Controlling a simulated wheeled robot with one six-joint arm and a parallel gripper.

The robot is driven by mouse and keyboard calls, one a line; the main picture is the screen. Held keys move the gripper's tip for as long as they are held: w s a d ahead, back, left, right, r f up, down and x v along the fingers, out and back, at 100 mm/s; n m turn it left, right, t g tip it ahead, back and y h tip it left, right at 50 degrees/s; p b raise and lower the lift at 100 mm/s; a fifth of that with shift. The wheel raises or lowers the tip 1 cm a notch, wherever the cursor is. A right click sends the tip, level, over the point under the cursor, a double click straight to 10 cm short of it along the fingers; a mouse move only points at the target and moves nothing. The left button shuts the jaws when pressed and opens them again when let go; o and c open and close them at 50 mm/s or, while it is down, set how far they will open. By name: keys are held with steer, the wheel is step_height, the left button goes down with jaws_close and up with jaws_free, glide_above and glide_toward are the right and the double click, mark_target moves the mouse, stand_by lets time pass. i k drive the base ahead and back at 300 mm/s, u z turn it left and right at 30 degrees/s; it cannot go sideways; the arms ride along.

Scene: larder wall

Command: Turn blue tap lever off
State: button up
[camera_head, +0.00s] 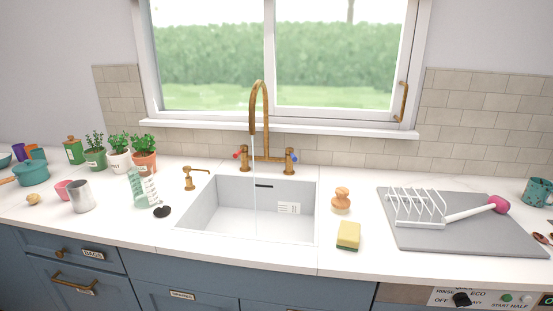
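The brass tap (258,110) stands behind the white sink (205,215), under the window. A thin stream of water (254,185) runs from its spout down into the sink. The blue-tipped tap lever (292,158) is on the right tap body, and a red-tipped lever (237,156) is on the left one. The blue tip points outward to the right. My gripper is not in view.
A soap pump (190,178) stands left of the sink, near a grater (144,188) and a metal jug (80,196). A wooden-handled brush (341,200), a sponge (348,235) and a grey mat (480,241) with a white rack (415,208) lie to the right. Potted herbs stand at the back left.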

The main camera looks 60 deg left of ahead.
mark_target(289, 151)
steer(key=u, duration=1.85)
steer(key=i, duration=1)
